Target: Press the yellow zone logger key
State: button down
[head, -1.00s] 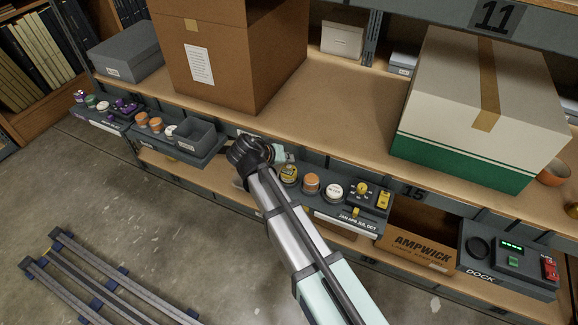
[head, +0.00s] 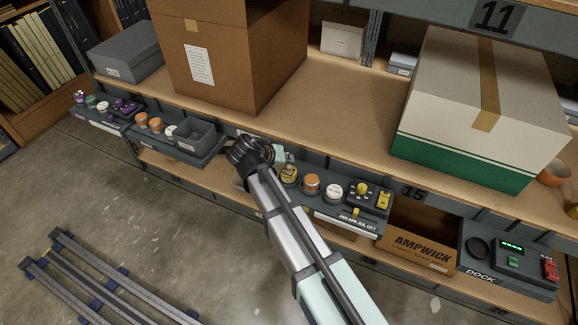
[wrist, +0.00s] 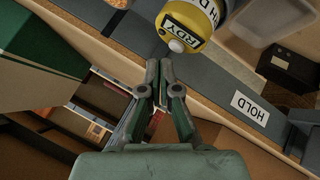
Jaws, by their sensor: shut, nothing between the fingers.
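The yellow zone logger (wrist: 212,32) is a round yellow body with a dark face lettered RDY, at the top of the wrist view. A pale round key (wrist: 177,46) sticks out of its near side. In the head view a small yellow round device (head: 289,175), likely the same logger, sits just right of my wrist. My gripper (wrist: 159,68) is shut and empty. Its fingertips are just below and left of the key in the wrist view; I cannot tell whether they touch it.
A HOLD label (wrist: 250,107) is on the grey shelf rail. A cardboard box (head: 232,60) and a green-white box (head: 470,165) stand on the shelf above.

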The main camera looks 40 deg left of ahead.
aim_at(287, 167)
jog(key=shift+f, duration=0.2)
jog(key=shift+f, duration=0.25)
jog(key=shift+f+b, duration=0.4)
jog(key=shift+b, duration=0.05)
dwell(0.5)
jog(key=shift+r, duration=0.1)
dwell(0.3)
jog(key=shift+r+p, duration=0.4)
jog(key=shift+r, duration=0.35)
jog(key=shift+r, duration=0.1)
jog(key=shift+r+p, duration=1.3)
jog(key=shift+r, duration=1.1)
